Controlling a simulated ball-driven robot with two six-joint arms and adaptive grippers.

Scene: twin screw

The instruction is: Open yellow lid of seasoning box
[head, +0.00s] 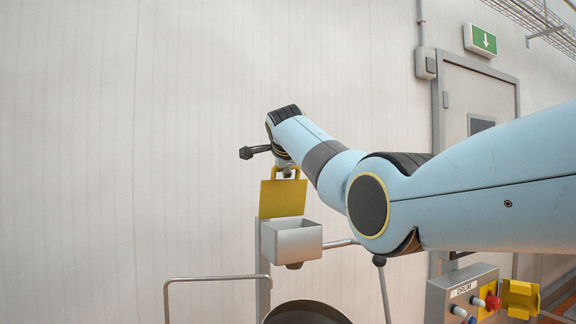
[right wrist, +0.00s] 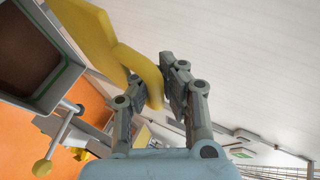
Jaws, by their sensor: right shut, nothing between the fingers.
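The yellow lid (head: 282,199) of the seasoning box stands upright at the back edge of the grey box (head: 293,242), with the box's top uncovered. The lid has a loop handle on its upper edge. My right gripper (head: 287,172) is at this handle, mostly hidden by my wrist in the head view. In the right wrist view the yellow lid (right wrist: 92,28) and its curved handle reach in beside my right gripper's fingers (right wrist: 152,82). The fingers are shut with nothing gripped; whether they touch the handle is unclear. The box interior (right wrist: 35,50) shows dark. My left gripper is out of view.
A round pan or drum (head: 305,312) is below the box, with a metal rail (head: 215,279) to its left. A control panel (head: 463,296) with knobs and a red button stands at the lower right. A door (head: 478,95) is behind. The left side is clear wall.

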